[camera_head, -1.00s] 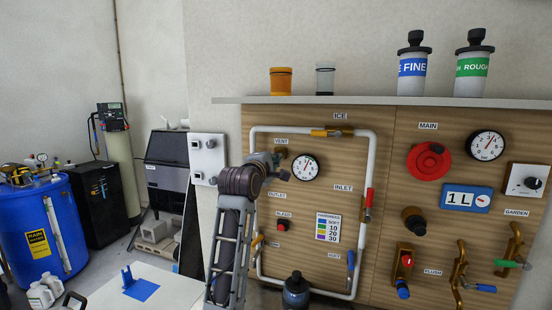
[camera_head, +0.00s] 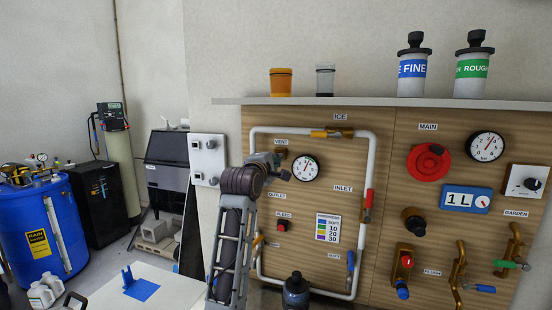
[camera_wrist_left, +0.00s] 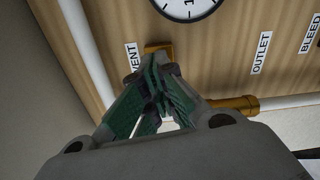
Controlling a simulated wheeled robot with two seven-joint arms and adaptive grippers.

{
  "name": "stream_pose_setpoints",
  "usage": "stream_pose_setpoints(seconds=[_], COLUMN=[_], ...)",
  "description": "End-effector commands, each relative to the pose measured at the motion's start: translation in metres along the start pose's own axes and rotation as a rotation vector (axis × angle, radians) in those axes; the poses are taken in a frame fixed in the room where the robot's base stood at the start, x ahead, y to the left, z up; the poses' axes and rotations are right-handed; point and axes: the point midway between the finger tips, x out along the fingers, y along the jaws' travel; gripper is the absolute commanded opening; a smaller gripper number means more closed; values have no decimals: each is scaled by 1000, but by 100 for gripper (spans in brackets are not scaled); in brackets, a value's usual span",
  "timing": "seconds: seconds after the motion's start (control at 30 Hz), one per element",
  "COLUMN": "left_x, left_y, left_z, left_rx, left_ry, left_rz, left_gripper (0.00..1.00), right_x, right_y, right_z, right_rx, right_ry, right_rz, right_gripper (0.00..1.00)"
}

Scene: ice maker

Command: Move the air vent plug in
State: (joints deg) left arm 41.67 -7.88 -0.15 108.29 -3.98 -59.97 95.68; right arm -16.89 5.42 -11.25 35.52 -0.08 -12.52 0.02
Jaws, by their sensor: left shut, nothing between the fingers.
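The brass vent fitting (camera_head: 282,152) is on the wooden panel below the VENT label (camera_head: 281,142), near the upper left bend of the white pipe. My left gripper (camera_head: 276,160) is right in front of it, partly covering it. In the left wrist view, my gripper's green-padded fingers (camera_wrist_left: 158,75) are shut with nothing seen between them. Their tips overlap the brass vent fitting (camera_wrist_left: 157,47), and I cannot tell whether they touch it. The plug is not clearly visible apart from this brass part. My right gripper is not in view.
A round gauge (camera_head: 306,168) sits close to the right of my left gripper. The white pipe (camera_head: 258,215) loops around this part of the panel. A brass outlet piece (camera_wrist_left: 232,104) is near the fingers. A shelf (camera_head: 370,101) with containers runs above.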

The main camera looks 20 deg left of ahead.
Motion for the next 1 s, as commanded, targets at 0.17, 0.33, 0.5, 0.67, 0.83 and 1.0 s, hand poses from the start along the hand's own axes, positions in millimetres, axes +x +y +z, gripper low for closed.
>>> stream_pose_setpoints(seconds=[0.17,0.33,0.5,0.67,0.83,1.0], left_x=[3,5,8,10,13,14], left_y=[1,1,1,1,1,1], left_z=[0,0,0,0,0,0], left_rx=[0,0,0,0,0,0], left_ry=[0,0,0,0,0,0], left_rz=[0,1,1,1,1,1], left_gripper=[0,0,0,0,0,0], right_x=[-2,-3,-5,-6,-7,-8], right_y=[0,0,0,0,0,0], right_z=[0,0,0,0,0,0], right_rx=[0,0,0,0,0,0], right_ry=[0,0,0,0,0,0], right_rz=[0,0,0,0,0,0], right_gripper=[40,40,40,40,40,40])
